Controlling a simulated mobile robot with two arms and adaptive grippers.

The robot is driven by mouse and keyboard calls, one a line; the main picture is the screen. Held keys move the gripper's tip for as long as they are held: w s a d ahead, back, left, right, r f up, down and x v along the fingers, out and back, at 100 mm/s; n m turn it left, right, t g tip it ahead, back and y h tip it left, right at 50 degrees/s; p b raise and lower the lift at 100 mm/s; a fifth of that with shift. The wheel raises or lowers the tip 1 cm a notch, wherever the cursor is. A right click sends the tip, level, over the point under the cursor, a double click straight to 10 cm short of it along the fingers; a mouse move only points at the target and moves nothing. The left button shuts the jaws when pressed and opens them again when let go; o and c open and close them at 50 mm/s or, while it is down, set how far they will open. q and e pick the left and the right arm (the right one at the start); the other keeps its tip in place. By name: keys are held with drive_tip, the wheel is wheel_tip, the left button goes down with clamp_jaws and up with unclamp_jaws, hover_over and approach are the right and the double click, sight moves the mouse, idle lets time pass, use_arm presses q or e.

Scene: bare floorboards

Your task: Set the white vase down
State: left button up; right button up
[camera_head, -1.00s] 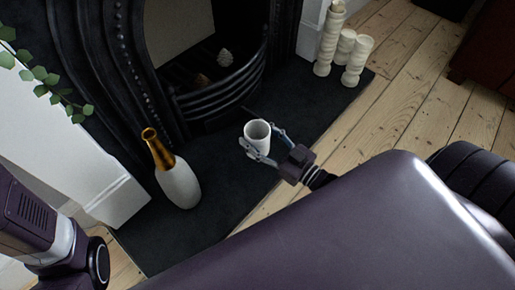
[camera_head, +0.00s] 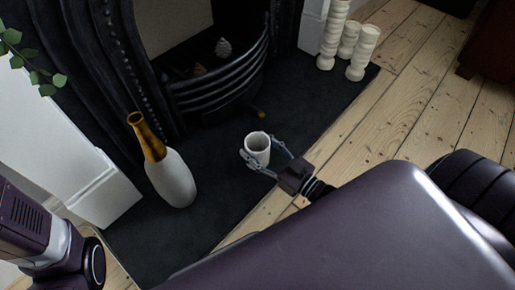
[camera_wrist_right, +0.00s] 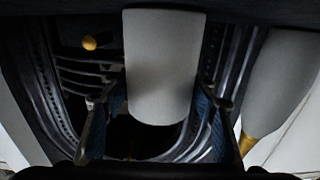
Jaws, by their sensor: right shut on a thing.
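The white vase (camera_head: 258,144) is a small, plain, open-topped cup shape, upright over the dark hearth slab in the head view. My right gripper (camera_head: 257,150) is shut on it, with one finger on each side. In the right wrist view the vase (camera_wrist_right: 163,65) fills the middle, between the two fingers. I cannot tell whether its base touches the slab. My left arm shows at the lower left of the head view, but its gripper is out of view.
A white bottle-shaped vase with a gold neck (camera_head: 172,181) stands on the slab (camera_head: 217,190) to the left. The black fireplace grate (camera_head: 222,88) lies behind. White turned candlesticks (camera_head: 361,55) stand at the back right. Slab around the held vase is clear; floorboards (camera_head: 400,110) lie right.

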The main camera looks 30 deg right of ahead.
drive_tip(key=shift+r, duration=0.1)
drive_tip(key=o, duration=1.4)
drive_tip(key=p+v, duration=0.5)
drive_tip(key=v, duration=0.7)
drive_tip(key=shift+p, duration=0.3)
